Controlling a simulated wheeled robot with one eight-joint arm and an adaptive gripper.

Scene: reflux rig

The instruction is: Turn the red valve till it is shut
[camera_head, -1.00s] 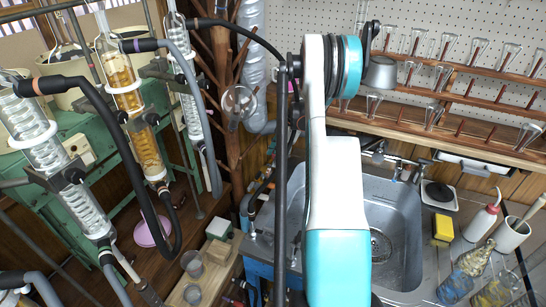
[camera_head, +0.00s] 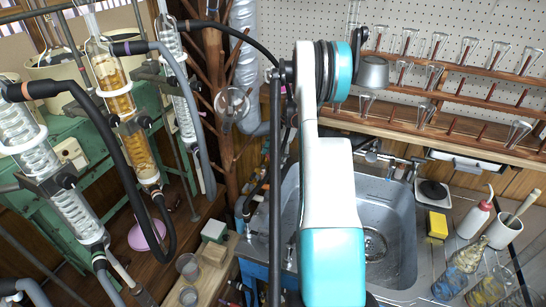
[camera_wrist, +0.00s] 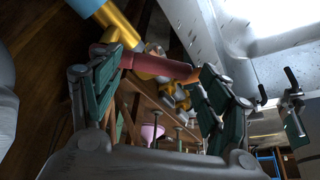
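The red valve (camera_wrist: 158,66) shows in the wrist view as a red bar lying crosswise between my fingers, with yellow metal fittings just behind it. My gripper (camera_wrist: 155,72) is open, with one finger near each end of the red bar. The left finger overlaps the bar's left end, and the right fingertip is close to its right end. I cannot tell whether either finger touches it. In the head view my own arm hides the gripper, and I do not see the red valve there.
A yellow pipe (camera_wrist: 118,18) is close to the left finger. A metal sink (camera_head: 400,215) stands right of my arm in the head view. Glass condensers with black hoses (camera_head: 125,165) fill the left, and a wooden flask rack (camera_head: 480,98) runs along the back wall.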

